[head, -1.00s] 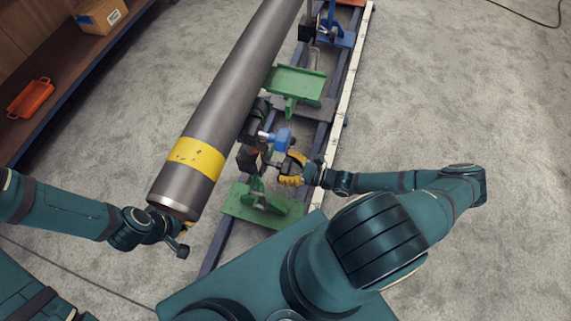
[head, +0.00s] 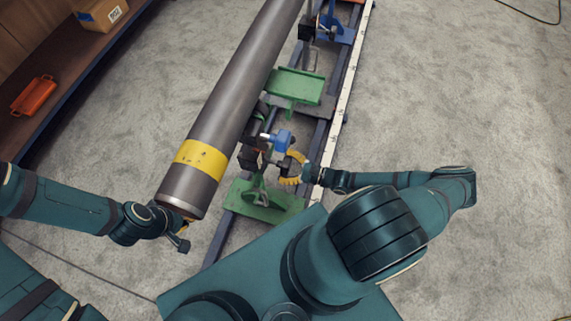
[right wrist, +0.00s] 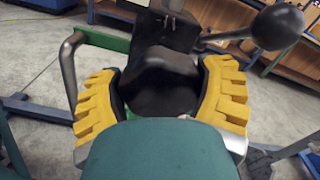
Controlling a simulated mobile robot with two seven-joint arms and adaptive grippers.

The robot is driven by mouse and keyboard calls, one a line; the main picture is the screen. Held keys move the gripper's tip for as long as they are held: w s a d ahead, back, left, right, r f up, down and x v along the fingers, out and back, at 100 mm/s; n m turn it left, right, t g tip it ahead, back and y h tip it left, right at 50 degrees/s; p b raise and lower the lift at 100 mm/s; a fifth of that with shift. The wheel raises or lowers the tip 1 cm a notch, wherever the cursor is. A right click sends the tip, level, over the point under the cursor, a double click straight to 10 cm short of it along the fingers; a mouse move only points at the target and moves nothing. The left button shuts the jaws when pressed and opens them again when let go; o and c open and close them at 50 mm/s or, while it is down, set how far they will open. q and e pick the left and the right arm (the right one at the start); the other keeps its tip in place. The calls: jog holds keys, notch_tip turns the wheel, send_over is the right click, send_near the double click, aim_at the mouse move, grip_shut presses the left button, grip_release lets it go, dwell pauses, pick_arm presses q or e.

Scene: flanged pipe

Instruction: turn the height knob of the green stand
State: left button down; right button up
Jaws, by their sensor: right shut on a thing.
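The green stand (head: 270,213) is in the lower middle of the head view, on the rail frame beside the near end of the grey pipe (head: 215,125). My right gripper (head: 291,168), with yellow fingers, is at the stand's upper part. In the right wrist view its fingers (right wrist: 162,95) are closed on both sides of a black knob (right wrist: 160,85). The knob is hidden by the gripper in the head view. My left gripper (head: 180,230) is by the pipe's near end, mostly hidden; its jaws cannot be made out.
A second green support (head: 297,86) and a blue one (head: 333,32) stand farther along the rails (head: 349,95). A blue clamp part (head: 282,137) is close to my right gripper. A shelf with an orange tray (head: 33,95) and a box (head: 100,12) is at left.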

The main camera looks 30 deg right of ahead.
jog(key=o, duration=1.1)
jog(key=v, duration=1.2)
jog(key=shift+s, duration=0.1)
